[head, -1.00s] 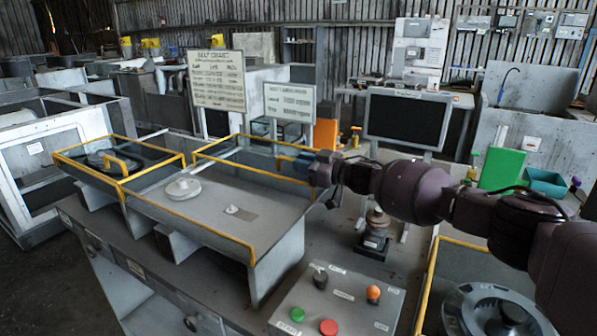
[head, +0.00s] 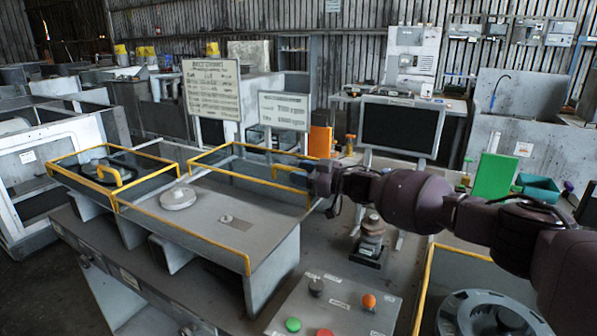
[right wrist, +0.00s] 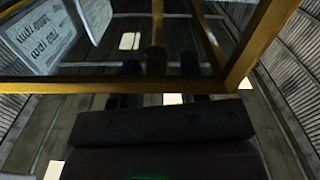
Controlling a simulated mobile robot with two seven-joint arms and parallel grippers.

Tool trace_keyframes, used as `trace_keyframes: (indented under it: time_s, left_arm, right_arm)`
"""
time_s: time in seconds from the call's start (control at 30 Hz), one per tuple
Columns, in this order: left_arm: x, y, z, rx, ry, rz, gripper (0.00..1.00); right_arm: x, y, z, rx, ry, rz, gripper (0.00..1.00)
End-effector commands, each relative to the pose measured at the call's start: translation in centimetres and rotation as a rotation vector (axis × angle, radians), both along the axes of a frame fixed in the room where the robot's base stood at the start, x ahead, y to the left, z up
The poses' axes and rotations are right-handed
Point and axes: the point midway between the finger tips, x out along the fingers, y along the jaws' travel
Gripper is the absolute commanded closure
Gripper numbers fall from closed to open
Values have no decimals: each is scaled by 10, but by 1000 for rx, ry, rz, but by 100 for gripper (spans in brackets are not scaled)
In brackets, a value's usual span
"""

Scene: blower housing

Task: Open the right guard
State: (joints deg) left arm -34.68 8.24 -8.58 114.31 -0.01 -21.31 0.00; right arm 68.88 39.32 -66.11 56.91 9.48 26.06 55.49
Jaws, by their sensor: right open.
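The right guard (head: 215,168) is a yellow-edged, see-through panel. It appears raised at the back of the right bay, leaving the pale disc (head: 178,198) uncovered. Its yellow handle (head: 290,178) is beside my right gripper (head: 301,166). In the right wrist view the guard's yellow frame (right wrist: 248,55) and a yellow bar (right wrist: 157,38) are in front of the open right gripper (right wrist: 160,70). I cannot tell whether the fingers touch the handle. The left guard (head: 80,154) lies over the left bay. My left gripper is not in view.
A control panel (head: 350,312) with green and red buttons is at the bottom. A dark stacked part (head: 371,236) stands right of the bays. A monitor (head: 402,127) and two sign boards (head: 211,89) stand behind. A yellow-edged fixture (head: 427,280) is at lower right.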

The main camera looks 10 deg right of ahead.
Motion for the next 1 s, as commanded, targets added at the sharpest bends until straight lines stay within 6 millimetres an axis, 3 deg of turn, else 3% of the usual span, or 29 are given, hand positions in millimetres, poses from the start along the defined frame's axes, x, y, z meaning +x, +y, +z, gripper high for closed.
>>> trace_keyframes:
  time_s: [0.3, 0.5, 1.0]
  left_arm:
    - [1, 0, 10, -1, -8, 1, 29]
    - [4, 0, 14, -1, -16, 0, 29]
    - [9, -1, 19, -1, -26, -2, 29]
  right_arm:
    - [-34, -48, 3, -1, -2, -2, 60]
    - [-49, -69, 2, -1, -2, -1, 60]
    - [-56, -78, 2, 0, -2, -1, 60]
